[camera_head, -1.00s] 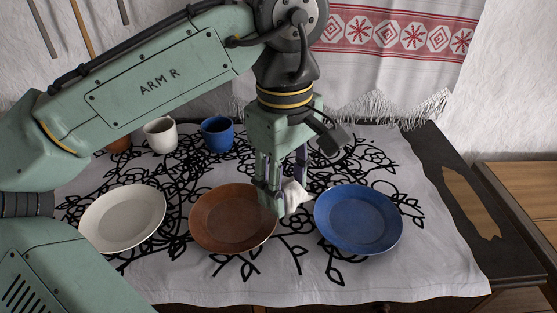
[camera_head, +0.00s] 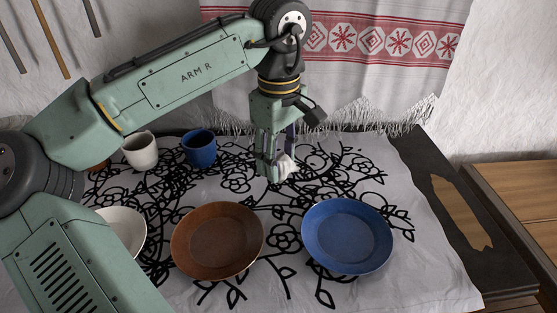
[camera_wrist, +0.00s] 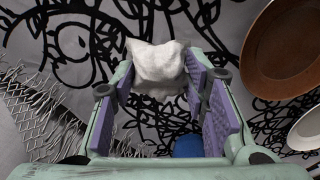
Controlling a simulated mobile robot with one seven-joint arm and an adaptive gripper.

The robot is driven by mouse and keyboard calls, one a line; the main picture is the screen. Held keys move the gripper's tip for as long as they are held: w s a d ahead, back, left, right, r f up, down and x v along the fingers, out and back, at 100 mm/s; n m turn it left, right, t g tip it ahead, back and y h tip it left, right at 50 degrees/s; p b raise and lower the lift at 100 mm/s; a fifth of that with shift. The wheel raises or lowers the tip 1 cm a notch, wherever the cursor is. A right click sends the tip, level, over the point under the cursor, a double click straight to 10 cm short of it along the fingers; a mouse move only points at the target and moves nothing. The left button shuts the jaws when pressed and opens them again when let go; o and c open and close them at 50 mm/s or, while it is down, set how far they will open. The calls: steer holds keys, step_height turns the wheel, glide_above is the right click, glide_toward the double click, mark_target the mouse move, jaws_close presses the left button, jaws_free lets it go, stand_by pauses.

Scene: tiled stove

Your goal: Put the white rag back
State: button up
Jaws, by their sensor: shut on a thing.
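The white rag (camera_wrist: 158,68) is a crumpled bundle between the purple pads of my gripper (camera_wrist: 165,95) in the wrist view. In the head view the rag (camera_head: 284,166) shows as a small white lump at the fingertips of my gripper (camera_head: 275,170). My gripper is shut on the rag and points down over the patterned cloth, behind the gap between the brown and blue plates. I cannot tell whether the rag touches the cloth.
A white plate (camera_head: 126,232), a brown plate (camera_head: 217,241) and a blue plate (camera_head: 347,236) stand in a row in front. A white cup (camera_head: 140,151) and a blue cup (camera_head: 199,149) stand at the back left. A fringed red-and-white towel (camera_head: 385,50) hangs behind. The cloth's right side is clear.

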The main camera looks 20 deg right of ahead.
mark_target(278, 152)
steer(key=shift+w+d+f, duration=0.1)
steer(key=shift+w+d, duration=0.05)
steer(key=shift+w, duration=0.55)
steer(key=shift+f+p, duration=0.45)
steer(key=shift+f, duration=1.3)
steer(key=shift+f, duration=0.2)
steer(key=o, duration=1)
step_height(278, 152, up, 12)
steer(key=shift+r+b, duration=0.25)
steer(key=shift+b, duration=0.55)
